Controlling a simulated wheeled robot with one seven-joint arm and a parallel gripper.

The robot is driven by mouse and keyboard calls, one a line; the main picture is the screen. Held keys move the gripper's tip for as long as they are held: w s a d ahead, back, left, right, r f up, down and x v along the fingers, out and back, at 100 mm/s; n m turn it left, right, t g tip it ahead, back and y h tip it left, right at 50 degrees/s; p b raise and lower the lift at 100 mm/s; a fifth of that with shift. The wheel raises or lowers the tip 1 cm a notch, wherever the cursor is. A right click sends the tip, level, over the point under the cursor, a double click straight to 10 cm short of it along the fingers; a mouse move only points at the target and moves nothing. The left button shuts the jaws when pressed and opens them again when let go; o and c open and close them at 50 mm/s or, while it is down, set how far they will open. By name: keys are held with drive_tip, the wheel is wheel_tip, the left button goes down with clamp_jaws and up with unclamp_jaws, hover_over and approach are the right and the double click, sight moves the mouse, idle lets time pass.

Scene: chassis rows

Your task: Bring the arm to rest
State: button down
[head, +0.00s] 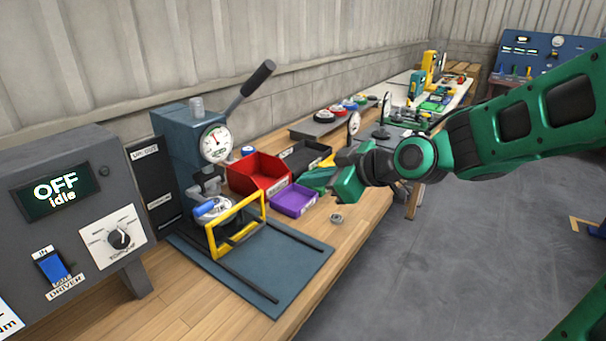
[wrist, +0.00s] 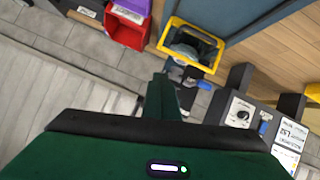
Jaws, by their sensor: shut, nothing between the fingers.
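My arm (head: 510,120), green and black, reaches in from the right in the head view. My gripper (head: 335,182) is held above the front part of the wooden bench, near the purple bin (head: 294,201). Its fingers are shut with nothing between them. In the wrist view the green gripper body fills the lower middle, and the shut fingers (wrist: 162,97) point up the picture, toward the yellow frame (wrist: 215,50).
A press with a gauge (head: 215,143) and long lever stands on a blue mat (head: 290,265). A control box (head: 70,220) reads OFF idle. A red bin (head: 262,172) and a small metal ring (head: 337,218) are on the bench.

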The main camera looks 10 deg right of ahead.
drive_tip(key=shift+d, duration=0.1)
drive_tip(key=s+d+f+m+g+h, duration=0.2)
drive_tip(key=s+d+f+m, duration=0.15)
drive_tip(key=d, duration=0.35)
drive_tip(key=s+d+f+m+g+h, duration=0.1)
drive_tip(key=s+d+f+m+h, duration=0.2)
drive_tip(key=d, duration=0.4)
drive_tip(key=s+d+f+m+g+h, duration=0.1)
drive_tip(key=s+d+m+g+h, duration=0.15)
drive_tip(key=s+d, duration=0.35)
drive_tip(key=s+d+m+g, duration=0.2)
drive_tip(key=s+d+m, duration=0.2)
drive_tip(key=s, duration=0.4)
drive_tip(key=s+d+f+m+g, duration=0.1)
drive_tip(key=s+d+m, duration=0.3)
drive_tip(key=s, duration=0.4)
drive_tip(key=shift+s+d+m+g, duration=0.15)
drive_tip(key=shift+s+m+g, duration=0.2)
drive_tip(key=shift+g, duration=0.2)
drive_tip(key=shift+w, duration=0.2)
drive_tip(key=shift+w+f, duration=0.25)
drive_tip(key=shift+w, duration=0.25)
